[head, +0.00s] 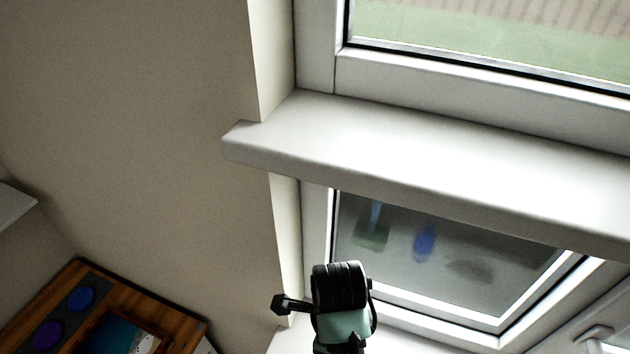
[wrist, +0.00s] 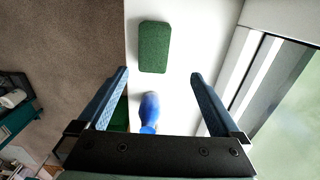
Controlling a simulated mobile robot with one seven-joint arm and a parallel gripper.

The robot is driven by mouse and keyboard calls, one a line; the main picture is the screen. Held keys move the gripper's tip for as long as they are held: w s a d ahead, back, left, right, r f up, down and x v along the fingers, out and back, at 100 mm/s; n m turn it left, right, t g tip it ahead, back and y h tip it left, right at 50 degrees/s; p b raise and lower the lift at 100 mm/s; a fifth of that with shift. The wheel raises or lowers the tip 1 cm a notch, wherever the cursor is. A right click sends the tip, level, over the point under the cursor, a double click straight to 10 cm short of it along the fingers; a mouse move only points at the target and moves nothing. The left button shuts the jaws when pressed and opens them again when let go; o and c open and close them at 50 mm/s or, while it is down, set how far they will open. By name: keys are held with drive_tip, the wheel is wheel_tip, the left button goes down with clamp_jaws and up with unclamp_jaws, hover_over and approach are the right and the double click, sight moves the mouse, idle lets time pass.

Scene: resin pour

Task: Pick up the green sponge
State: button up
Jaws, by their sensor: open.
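The green sponge (wrist: 154,47), a dark green rounded block, lies on a white surface (wrist: 190,30) in the wrist view. It is beyond my gripper (wrist: 159,73), roughly centred between the blue fingers. The fingers are spread wide and empty, apart from the sponge. In the head view my arm rises at the bottom centre, and its fingers cannot be made out. A blurred green shape shows in the lower window pane there; I cannot tell if it is the sponge.
A blue object (wrist: 149,108) lies on the white surface between my fingers, nearer than the sponge. A window frame (wrist: 262,75) borders the surface on the right. A white sill (head: 400,150) juts out above my arm. A wooden board (head: 150,309) is at lower left.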

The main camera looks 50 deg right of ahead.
drive_tip(key=s+f+b, duration=0.1)
drive_tip(key=a+f+b, duration=0.1)
drive_tip(key=shift+s+f+b, duration=0.35)
drive_tip(key=shift+f, duration=0.05)
drive_tip(key=f, duration=0.2)
drive_tip(key=w+f, duration=0.1)
drive_tip(key=f, duration=0.1)
drive_tip(key=shift+d+p, duration=0.25)
drive_tip(key=shift+p, duration=0.15)
drive_tip(key=shift+s+a+f+p, duration=0.3)
drive_tip(key=shift+f+p, duration=0.2)
drive_tip(key=shift+f, duration=0.15)
wheel_tip(320, 180, down, 4)
drive_tip(key=shift+w+f+p, duration=0.1)
drive_tip(key=shift+w+p, duration=0.05)
drive_tip(key=shift+p, duration=0.35)
drive_tip(key=c, duration=1.3)
